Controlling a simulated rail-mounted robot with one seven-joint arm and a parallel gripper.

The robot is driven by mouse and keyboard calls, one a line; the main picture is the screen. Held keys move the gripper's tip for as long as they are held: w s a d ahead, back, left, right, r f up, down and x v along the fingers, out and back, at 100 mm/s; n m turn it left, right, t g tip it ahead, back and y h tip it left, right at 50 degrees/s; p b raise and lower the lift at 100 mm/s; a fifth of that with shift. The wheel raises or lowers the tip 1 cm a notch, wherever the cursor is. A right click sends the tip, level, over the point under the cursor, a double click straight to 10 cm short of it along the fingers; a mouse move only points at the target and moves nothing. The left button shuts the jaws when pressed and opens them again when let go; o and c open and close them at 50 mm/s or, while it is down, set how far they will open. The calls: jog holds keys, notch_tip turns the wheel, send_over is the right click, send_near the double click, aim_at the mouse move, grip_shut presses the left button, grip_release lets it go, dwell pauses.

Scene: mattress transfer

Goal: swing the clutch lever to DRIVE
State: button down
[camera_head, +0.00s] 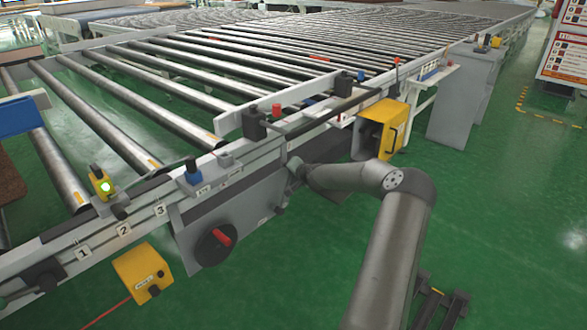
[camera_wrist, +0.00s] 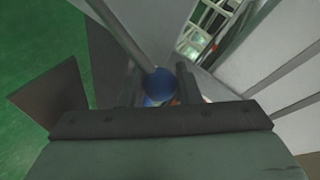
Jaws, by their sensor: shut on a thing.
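The clutch lever shows in the wrist view as a grey rod (camera_wrist: 122,35) ending in a round blue knob (camera_wrist: 158,84). My gripper (camera_wrist: 160,92) has one finger on each side of the knob and is shut on it. In the head view my gripper (camera_head: 292,172) is at the side of the conveyor frame, at the right end of a grey housing (camera_head: 245,200). The knob is hidden there by my gripper and arm. No DRIVE marking is readable in either view.
A red-handled rotary switch (camera_head: 217,243) is on the housing's left part. A yellow box (camera_head: 380,128) hangs right of my gripper, and another yellow box (camera_head: 142,272) is at lower left. Rollers (camera_head: 175,85) lie behind the frame. Green floor is open to the right.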

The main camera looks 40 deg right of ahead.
jog(key=shift+d, duration=0.15)
jog(key=c, duration=1.1)
grip_release()
jog(key=p+v, duration=0.3)
jog(key=v, duration=1.4)
jog(key=shift+s, duration=0.25)
jog(key=shift+f, duration=0.1)
